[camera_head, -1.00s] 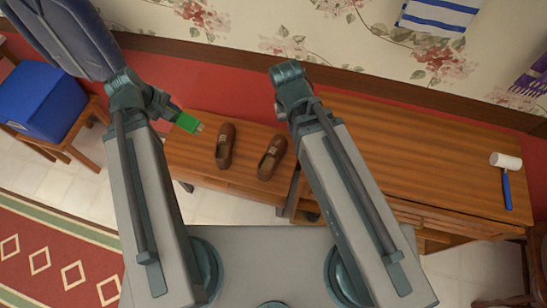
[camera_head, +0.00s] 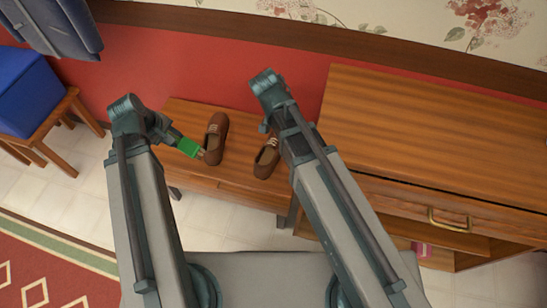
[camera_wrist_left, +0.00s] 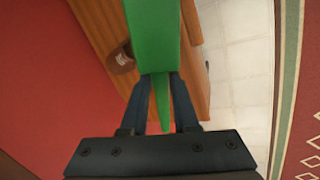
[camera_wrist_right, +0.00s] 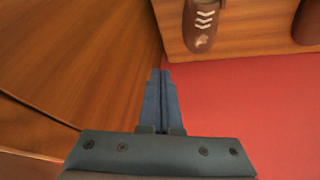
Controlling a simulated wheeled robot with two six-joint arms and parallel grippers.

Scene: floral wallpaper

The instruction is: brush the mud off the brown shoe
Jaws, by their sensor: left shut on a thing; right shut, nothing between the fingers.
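Two brown shoes rest on a low wooden bench: the left shoe (camera_head: 215,138) and the right shoe (camera_head: 266,158), partly covered by my right arm. In the right wrist view, the nearer shoe (camera_wrist_right: 200,20) has pale laces and a faint lighter patch at its toe; I cannot tell whether it is mud. My left gripper (camera_wrist_left: 160,85) is shut on a green-handled brush (camera_head: 188,147), whose end reaches close beside the left shoe; contact is unclear. The brush fills the left wrist view's middle. My right gripper (camera_wrist_right: 161,75) is shut and empty, near the right shoe.
A larger wooden cabinet (camera_head: 420,120) with a brass drawer handle stands right of the bench (camera_head: 235,183). The red wall (camera_head: 180,70) is behind. A blue box (camera_head: 25,95) sits on a wooden stool at left. A patterned rug (camera_head: 40,260) lies on the pale tiles.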

